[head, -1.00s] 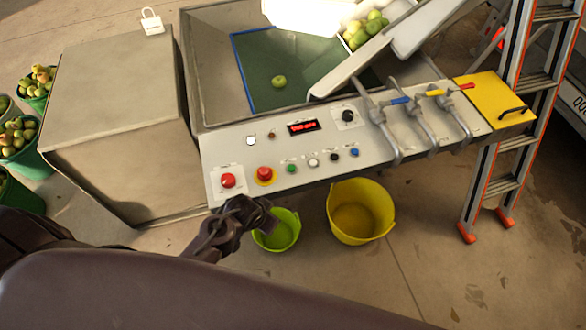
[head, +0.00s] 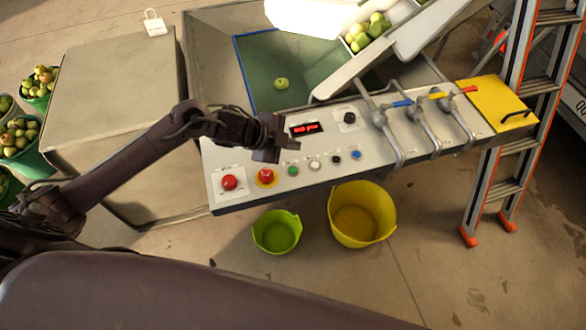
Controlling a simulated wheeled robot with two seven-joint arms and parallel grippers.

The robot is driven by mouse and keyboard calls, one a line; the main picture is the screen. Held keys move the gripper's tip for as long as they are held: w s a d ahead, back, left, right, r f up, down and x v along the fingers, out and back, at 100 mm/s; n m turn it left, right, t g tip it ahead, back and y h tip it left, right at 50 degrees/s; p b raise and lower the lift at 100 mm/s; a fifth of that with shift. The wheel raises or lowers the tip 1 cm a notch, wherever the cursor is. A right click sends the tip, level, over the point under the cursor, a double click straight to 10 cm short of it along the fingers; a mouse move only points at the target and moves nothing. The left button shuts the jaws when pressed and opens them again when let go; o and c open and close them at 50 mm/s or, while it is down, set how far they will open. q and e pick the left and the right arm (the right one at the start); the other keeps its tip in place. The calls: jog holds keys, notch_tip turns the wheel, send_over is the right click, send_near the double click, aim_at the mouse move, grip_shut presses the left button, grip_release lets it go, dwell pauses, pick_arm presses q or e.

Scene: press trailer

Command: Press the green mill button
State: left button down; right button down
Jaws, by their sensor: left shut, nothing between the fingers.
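The green button (head: 292,170) sits in the lower row of the control panel (head: 240,202) in the head view, between a red emergency knob (head: 265,176) and a white button (head: 314,165). My left gripper (head: 276,153) is shut and empty. It shows just above and a little left of the green button in the picture. I cannot tell its height over the panel or whether it touches it. My left arm hides the panel's upper left, with the lamps there. My right gripper is not in view.
A red button (head: 229,182) is at the panel's left end. A black button (head: 336,159) and a blue button (head: 356,155) are to the right. Pipe valves (head: 422,112) stand on the right side. A green bucket (head: 277,232) and a yellow bucket (head: 361,214) stand below.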

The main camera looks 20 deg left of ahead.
pick_arm(q)
jog(key=shift+a+r, duration=0.1)
jog(key=shift+a, duration=0.35)
jog(key=b, duration=0.8)
send_over(289, 171)
notch_tip(289, 171, down, 8)
jog(key=shift+f, duration=0.4)
dwell(1.3)
jog(key=shift+f, duration=0.4)
